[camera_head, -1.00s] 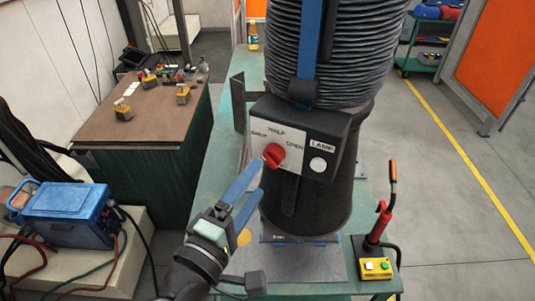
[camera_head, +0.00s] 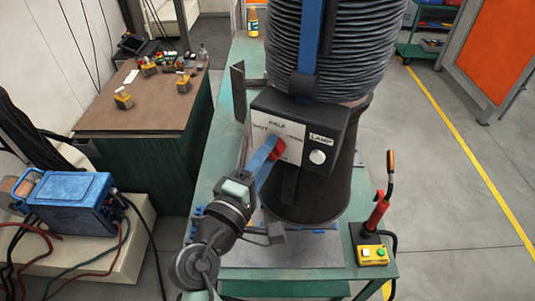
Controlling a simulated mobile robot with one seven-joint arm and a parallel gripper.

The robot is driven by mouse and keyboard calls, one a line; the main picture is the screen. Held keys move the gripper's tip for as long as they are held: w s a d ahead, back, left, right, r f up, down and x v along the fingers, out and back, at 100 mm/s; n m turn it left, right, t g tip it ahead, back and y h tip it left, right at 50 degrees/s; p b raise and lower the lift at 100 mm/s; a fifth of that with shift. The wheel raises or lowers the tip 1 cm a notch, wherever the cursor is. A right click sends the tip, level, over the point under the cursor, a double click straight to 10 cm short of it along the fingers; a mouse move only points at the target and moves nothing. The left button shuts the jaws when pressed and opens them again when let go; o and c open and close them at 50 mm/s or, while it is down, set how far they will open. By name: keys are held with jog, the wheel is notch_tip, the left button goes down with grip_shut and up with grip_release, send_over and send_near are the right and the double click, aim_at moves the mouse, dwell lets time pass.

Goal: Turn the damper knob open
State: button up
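The red damper knob (camera_head: 277,148) sits on the white label plate of a black control box (camera_head: 300,130) on the fume hood. The plate is marked SHUT, HALF and OPEN; a finger partly covers the knob's left side. My gripper (camera_head: 270,152) reaches the knob from the lower left, its blue fingers seen nearly edge-on. The tips overlap the knob; whether they are open around it or gripping it I cannot tell. The knob's pointer direction is hidden.
A white LAMP button (camera_head: 317,157) is right of the knob. The black hood (camera_head: 335,185) stands on the green table (camera_head: 225,160). A red-handled torch (camera_head: 378,210) and a yellow button box (camera_head: 372,255) are at the right. A blue welder (camera_head: 75,203) stands left.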

grip_shut()
jog(key=shift+f+b, duration=0.1)
jog(key=shift+b, duration=0.3)
jog(key=m+b, duration=0.2)
jog(key=b, duration=0.1)
jog(key=shift+f+m, duration=0.15)
jog(key=shift+m, duration=0.25)
jog(key=m+b, duration=0.3)
jog(key=b, duration=0.1)
jog(key=shift+m+b, duration=0.3)
jog(key=shift+b, duration=0.05)
jog(key=shift+r+m+b, duration=0.2)
jog(key=shift+m+b, duration=5.4)
jog(key=shift+b, duration=0.1)
jog(key=shift+m, duration=0.3)
